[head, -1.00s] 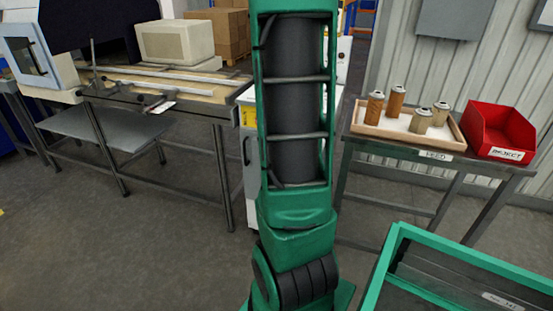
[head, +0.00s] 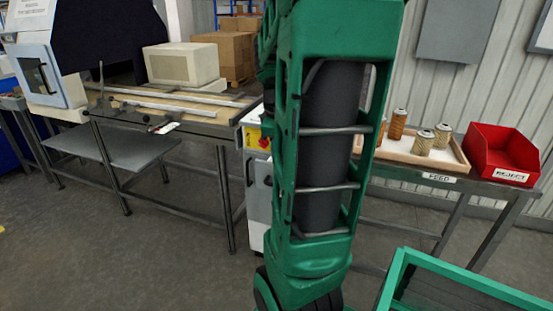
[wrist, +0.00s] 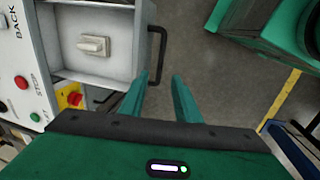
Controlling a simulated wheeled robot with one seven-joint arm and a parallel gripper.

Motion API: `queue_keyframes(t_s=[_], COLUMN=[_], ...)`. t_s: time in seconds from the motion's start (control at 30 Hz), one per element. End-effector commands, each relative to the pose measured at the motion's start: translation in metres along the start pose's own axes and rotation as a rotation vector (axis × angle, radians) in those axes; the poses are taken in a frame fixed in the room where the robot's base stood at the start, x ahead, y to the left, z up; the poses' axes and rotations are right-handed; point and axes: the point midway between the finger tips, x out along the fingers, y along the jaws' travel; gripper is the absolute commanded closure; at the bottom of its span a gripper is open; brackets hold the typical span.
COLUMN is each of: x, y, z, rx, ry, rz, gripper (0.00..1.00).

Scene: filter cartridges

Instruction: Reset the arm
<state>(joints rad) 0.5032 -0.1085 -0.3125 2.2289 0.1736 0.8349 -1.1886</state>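My green arm stands across the middle of the head view and leans a little to the right. My gripper is outside the head view. In the wrist view my gripper (wrist: 160,98) shows two green fingers, apart, with only grey floor between them. It is open and empty. In the wrist view a grey-white cabinet (wrist: 97,22) with a pale switch knob and a dark handle lies to the left of the fingers.
A feed tray (head: 451,165) with several cartridges (head: 421,143) and a red reject bin (head: 502,152) stand on the right table. My arm covers part of the tray. A workbench (head: 185,128) stands left. A green-framed stand (head: 470,284) is at front right. Floor between is clear.

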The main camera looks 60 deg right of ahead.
Motion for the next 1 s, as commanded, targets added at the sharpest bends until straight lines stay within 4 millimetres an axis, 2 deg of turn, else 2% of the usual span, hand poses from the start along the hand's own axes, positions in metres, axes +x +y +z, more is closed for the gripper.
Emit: queue_keyframes(t_s=[0.37, 0.5, 0.57, 0.77, 0.9, 1.0], x=[0.0, -0.002, -0.005, -0.016, -0.02, -0.021], y=[0.0, -0.012, -0.026, -0.104, -0.158, -0.188], z=[0.0, -0.002, -0.004, -0.003, 0.007, 0.017], rx=[0.0, 0.032, 0.076, 0.326, 0.515, 0.629], ry=[0.0, 0.006, 0.01, 0.012, -0.014, -0.039], rz=[0.0, -0.01, -0.023, -0.096, -0.144, -0.167], gripper=[0.71, 0.71, 0.71, 0.71, 0.71, 0.71])
